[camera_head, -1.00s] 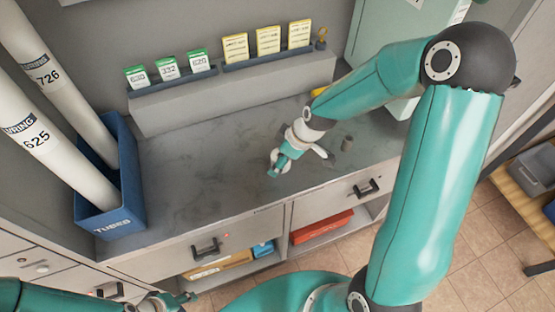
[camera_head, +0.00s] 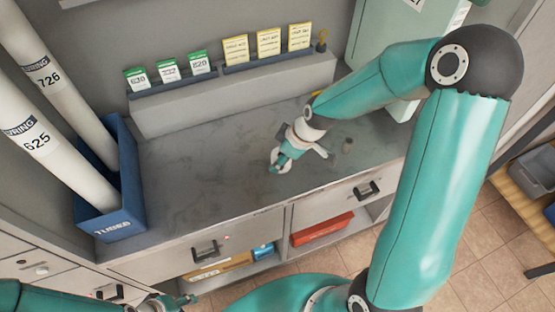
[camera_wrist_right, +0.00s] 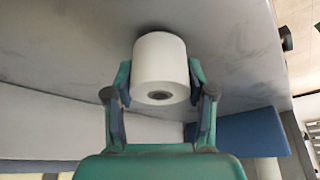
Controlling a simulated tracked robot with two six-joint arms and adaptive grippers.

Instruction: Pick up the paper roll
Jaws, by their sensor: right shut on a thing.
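The white paper roll (camera_wrist_right: 160,62) is between the two fingers of my right gripper (camera_wrist_right: 160,85) in the right wrist view, its end with the dark core hole facing the camera. The fingers touch it on both sides. In the head view my right gripper (camera_head: 280,166) is low over the grey counter (camera_head: 190,180), and the roll is mostly hidden by it. I cannot tell whether the roll still touches the counter. My left gripper (camera_head: 182,300) is at the bottom edge of the head view, over the floor side; its jaws are too small to judge.
A blue bin (camera_head: 128,220) labelled TUBES holds two long white tubes at the left. A ledge (camera_head: 235,95) with green and yellow cards runs along the back. The counter's left middle is clear.

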